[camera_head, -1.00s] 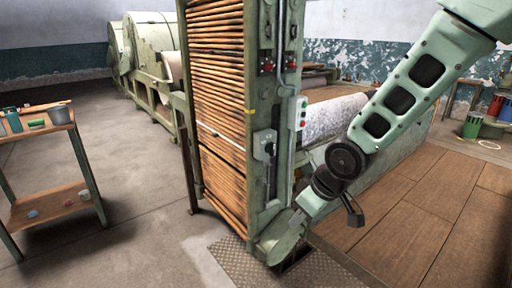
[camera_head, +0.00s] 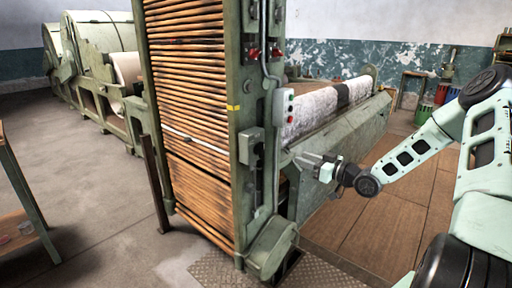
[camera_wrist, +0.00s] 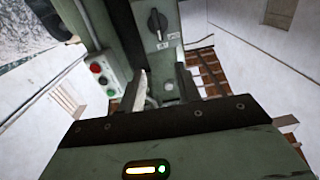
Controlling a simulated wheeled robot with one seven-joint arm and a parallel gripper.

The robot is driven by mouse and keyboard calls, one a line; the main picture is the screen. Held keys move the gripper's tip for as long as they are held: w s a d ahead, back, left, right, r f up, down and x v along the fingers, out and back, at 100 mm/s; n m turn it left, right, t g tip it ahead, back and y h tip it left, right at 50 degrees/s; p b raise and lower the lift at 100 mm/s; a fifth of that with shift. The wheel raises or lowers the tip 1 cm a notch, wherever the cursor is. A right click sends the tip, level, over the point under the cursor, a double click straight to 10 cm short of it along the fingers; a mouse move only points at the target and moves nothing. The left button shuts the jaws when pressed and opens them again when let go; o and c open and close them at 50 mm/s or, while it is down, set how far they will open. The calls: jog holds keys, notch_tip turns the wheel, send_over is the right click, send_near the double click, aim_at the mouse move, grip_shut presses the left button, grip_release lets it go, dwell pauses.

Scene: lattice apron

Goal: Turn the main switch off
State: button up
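The main switch appears to be the black rotary knob (camera_wrist: 157,22) on a grey-green box at the top of the wrist view. Its grip bar points roughly up and down in that view, with small pale labels beside and below it. In the head view a grey-green box (camera_head: 251,146) is on the machine's post, but its knob cannot be made out. My gripper (camera_head: 304,159) is to the right of the post, pointing left toward it. In the wrist view my gripper (camera_wrist: 162,76) has its two fingers apart with nothing between them, below the knob and apart from it.
Wooden floor lies right; a table (camera_head: 22,230) stands far left.

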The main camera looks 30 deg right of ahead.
aim_at(264, 145)
jog(key=p+x, duration=0.1)
jog(key=x, duration=1.6)
grip_shut()
